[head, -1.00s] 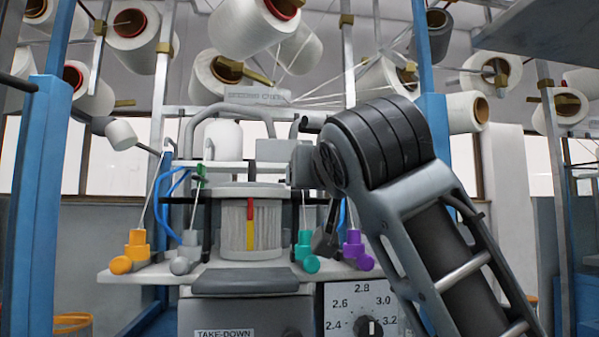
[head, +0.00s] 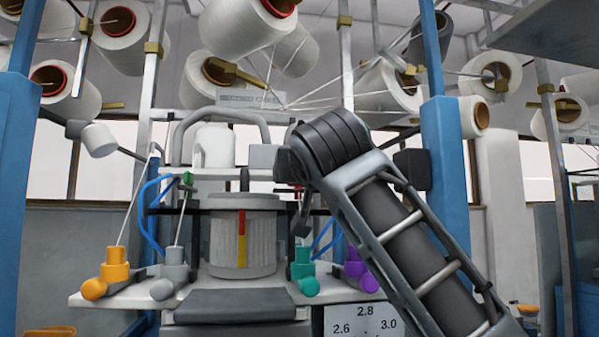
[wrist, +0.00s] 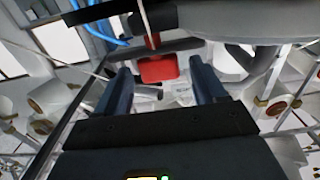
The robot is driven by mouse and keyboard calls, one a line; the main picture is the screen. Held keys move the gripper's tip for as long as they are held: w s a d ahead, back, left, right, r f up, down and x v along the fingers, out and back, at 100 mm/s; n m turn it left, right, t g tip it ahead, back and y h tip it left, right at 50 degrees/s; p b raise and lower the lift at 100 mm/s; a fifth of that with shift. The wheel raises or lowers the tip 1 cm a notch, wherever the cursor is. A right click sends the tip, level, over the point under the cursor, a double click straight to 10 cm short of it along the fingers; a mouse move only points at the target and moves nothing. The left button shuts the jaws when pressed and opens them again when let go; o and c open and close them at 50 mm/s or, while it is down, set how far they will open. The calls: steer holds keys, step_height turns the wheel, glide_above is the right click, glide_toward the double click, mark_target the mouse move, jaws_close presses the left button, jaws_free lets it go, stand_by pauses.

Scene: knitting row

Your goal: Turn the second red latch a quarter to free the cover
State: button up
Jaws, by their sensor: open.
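A red latch (wrist: 160,68) shows in the wrist view, a small block below a dark bar. My gripper (wrist: 160,75) is open, with one dark finger on each side of the latch; I cannot tell whether either touches it. In the head view my arm reaches over the machine from the right, and its end hides much of the area beside the ribbed cylinder (head: 220,240). A small red piece (head: 288,190) shows there, partly hidden by my arm. I cannot make out the cover or a second latch for certain.
An orange fitting (head: 116,265), a grey fitting (head: 175,272), a teal fitting (head: 302,268) and a purple fitting (head: 355,265) stand along the pale plate. Blue posts flank the machine. Yarn cones and threads hang above.

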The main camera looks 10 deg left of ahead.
steer(key=shift+c, duration=0.4)
steer(key=c, duration=1)
steer(key=n+g+y+p, duration=0.2)
steer(key=n+y, duration=0.1)
steer(key=y, duration=0.1)
steer(key=shift+w+d, duration=0.1)
steer(key=shift+d, duration=0.05)
steer(key=o, duration=1.1)
